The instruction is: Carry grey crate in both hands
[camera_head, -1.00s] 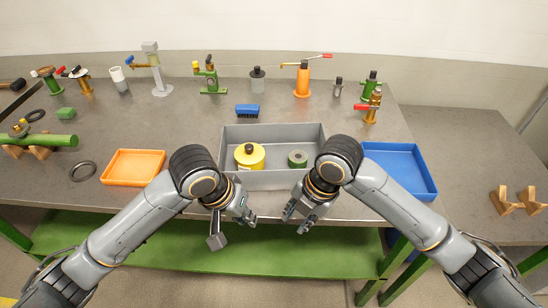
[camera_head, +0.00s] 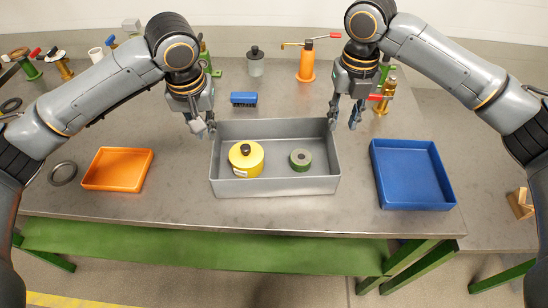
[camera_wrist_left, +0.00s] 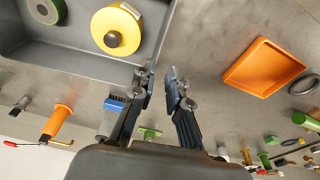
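The grey crate (camera_head: 275,188) stands on the workbench in the middle of the head view. A yellow canister with a black knob (camera_head: 246,159) and a green-and-grey ring (camera_head: 300,159) lie inside it. My left gripper (camera_head: 205,129) is at the crate's back left corner. In the left wrist view my left gripper (camera_wrist_left: 162,72) is open, its fingertips close to the crate's wall (camera_wrist_left: 160,45); I cannot tell whether they touch it. My right gripper (camera_head: 344,120) is open at the back right corner, one finger close to the rim. Contact there is unclear.
An orange tray (camera_head: 118,185) lies left of the crate, and a blue tray (camera_head: 413,205) lies close on the right. A blue brush (camera_head: 244,99) is behind the crate. An orange tool stand (camera_head: 306,62) rises farther back. The bench in front of the crate is clear.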

